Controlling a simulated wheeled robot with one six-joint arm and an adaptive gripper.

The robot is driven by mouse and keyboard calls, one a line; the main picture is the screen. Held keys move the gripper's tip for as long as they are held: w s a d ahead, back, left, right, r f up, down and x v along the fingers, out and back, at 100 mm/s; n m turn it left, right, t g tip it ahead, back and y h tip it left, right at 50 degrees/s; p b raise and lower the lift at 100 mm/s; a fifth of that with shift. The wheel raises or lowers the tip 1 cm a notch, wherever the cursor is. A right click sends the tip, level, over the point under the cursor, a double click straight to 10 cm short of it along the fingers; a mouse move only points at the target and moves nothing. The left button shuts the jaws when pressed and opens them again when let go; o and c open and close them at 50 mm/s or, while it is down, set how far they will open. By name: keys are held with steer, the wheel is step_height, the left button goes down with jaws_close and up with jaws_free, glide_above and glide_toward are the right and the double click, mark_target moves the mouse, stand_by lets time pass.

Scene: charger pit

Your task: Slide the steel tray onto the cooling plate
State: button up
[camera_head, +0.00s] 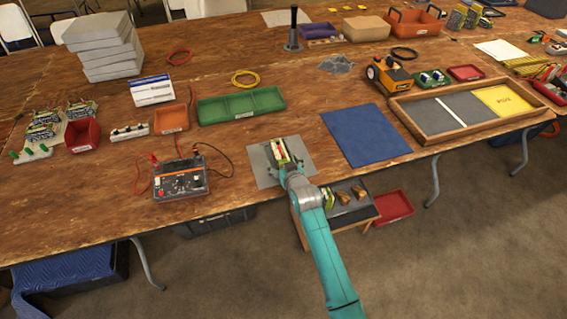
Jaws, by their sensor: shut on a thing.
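My gripper (283,163) is low over a flat grey sheet (264,172) near the table's front edge. It is shut on a small block (280,147) with pale, red and yellow-green parts, which is partly hidden by the gripper. I cannot tell whether the block touches the sheet. I cannot tell whether the grey sheet is the steel tray or the cooling plate. No other steel tray is clearly seen.
A blue mat (365,135) lies bare right of the grey sheet. A charger box (181,180) with cables stands to the left. A green tray (242,104) lies behind. Below the table edge are a low stand (359,212) and a red bin (394,207).

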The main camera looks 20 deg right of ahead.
steer(key=o, duration=1)
steer(key=v, duration=1.2)
steer(key=s+f, duration=0.2)
steer(key=s, duration=1)
steer(key=s+f, duration=0.2)
steer(key=s, duration=1.1)
steer(key=shift+t, duration=0.6)
steer(key=s+r, duration=0.4)
steer(key=s, duration=0.3)
steer(key=s+r, duration=0.4)
steer(key=s, duration=0.2)
steer(key=s+r, duration=0.4)
steer(key=s, duration=0.3)
steer(key=shift+s+d, duration=0.3)
